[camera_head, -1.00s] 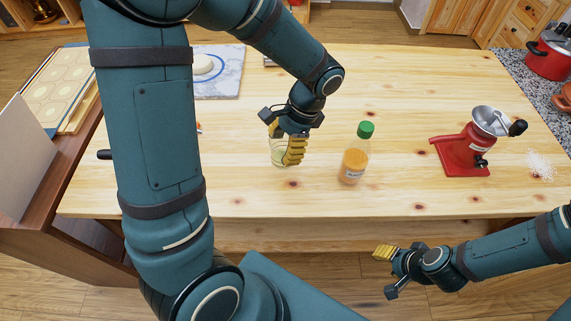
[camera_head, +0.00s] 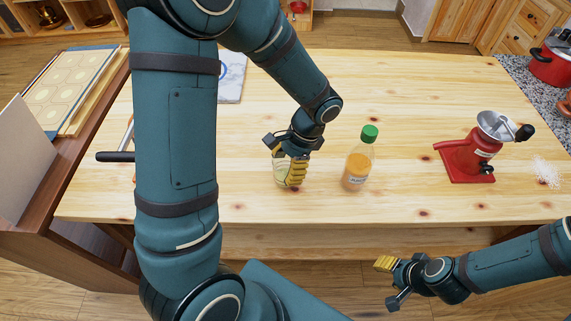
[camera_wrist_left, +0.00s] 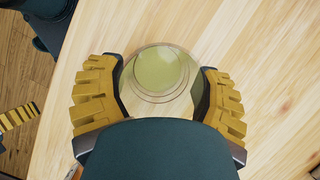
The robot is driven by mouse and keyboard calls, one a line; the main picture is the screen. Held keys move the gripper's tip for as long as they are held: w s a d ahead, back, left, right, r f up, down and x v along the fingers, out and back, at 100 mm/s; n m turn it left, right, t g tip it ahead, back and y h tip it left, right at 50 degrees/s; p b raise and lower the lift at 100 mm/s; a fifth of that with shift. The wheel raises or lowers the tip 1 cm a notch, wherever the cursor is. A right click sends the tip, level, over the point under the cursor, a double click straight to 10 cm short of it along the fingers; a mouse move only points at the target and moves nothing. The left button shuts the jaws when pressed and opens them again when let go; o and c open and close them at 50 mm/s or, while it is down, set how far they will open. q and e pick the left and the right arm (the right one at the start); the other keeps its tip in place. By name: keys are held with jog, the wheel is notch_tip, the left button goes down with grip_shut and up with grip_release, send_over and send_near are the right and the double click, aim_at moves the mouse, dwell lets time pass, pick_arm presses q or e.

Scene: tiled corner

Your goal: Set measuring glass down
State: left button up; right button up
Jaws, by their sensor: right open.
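The measuring glass (camera_head: 280,171) is clear, with yellow-green liquid in it. It is at the front middle of the wooden table, partly hidden by my left gripper (camera_head: 287,168). In the left wrist view the glass (camera_wrist_left: 158,72) is seen from above between the two yellow fingers of my left gripper (camera_wrist_left: 160,95). The fingers press on it from both sides. I cannot tell whether its base touches the tabletop. My right gripper (camera_head: 388,283) is open and empty, low in front of the table.
A juice bottle (camera_head: 358,165) with a green cap stands just right of the glass. A red grinder (camera_head: 468,160) and a white heap (camera_head: 546,172) are further right. A marble slab (camera_head: 232,78) lies behind my left arm. The table's back middle (camera_head: 400,90) is clear.

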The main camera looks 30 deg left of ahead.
pick_arm(q)
jog(key=o, duration=0.3)
jog(key=shift+o, duration=0.2)
jog(key=shift+r, duration=0.2)
jog(key=p+v, duration=0.2)
jog(key=v, duration=1)
jog(key=shift+p, duration=0.35)
